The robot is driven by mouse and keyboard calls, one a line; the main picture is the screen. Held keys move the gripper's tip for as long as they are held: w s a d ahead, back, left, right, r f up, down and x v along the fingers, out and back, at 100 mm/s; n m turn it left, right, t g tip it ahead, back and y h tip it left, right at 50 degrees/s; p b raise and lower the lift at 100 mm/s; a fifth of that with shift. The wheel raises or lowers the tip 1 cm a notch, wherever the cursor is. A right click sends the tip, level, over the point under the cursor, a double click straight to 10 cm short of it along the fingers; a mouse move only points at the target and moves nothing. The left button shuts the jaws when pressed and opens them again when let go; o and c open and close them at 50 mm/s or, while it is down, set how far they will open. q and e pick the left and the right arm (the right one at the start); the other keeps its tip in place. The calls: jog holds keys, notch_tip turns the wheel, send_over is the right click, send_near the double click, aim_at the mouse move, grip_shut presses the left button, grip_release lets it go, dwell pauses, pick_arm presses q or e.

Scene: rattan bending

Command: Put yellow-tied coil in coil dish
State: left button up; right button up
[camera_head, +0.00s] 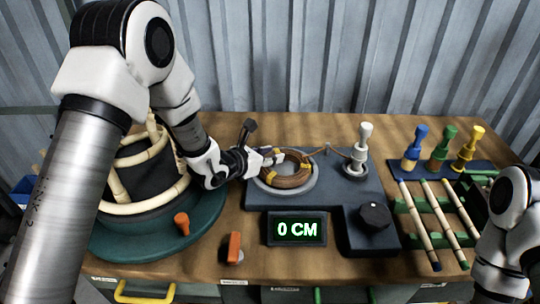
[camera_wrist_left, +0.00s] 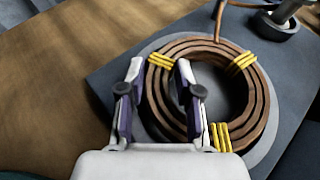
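The brown coil (camera_head: 294,179) with yellow ties lies flat on a round grey disc (camera_head: 314,189) on a dark board. It also shows in the left wrist view (camera_wrist_left: 262,100), with a strand running from its top toward a grey post. My left gripper (camera_head: 272,158) is at the coil's left side. In the left wrist view its two fingers (camera_wrist_left: 158,80) are apart, one by the outer edge and one by the inner hole, with the rim between them. Contact is unclear. Only my right arm shows at the lower right; its gripper is out of view. I cannot tell which thing is the coil dish.
A display (camera_head: 297,229) reading 0 CM and a black knob (camera_head: 375,215) stand in front. The grey post (camera_head: 358,152) is right of the coil. Rods lie on a green rack (camera_head: 405,206) at right. A teal round base (camera_head: 130,238) with a rattan frame stands left.

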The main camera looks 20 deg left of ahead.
pick_arm(q)
jog(key=o, duration=0.3)
jog(key=shift+f, duration=0.1)
jog(key=shift+a, duration=0.1)
jog(key=shift+r+p, duration=0.75)
jog(key=shift+p, duration=0.15)
jog(key=b+v, duration=0.1)
jog(key=v, duration=1)
jog(key=shift+s+a+r, duration=0.15)
jog(key=shift+s+a, duration=0.05)
jog(key=shift+s, duration=0.15)
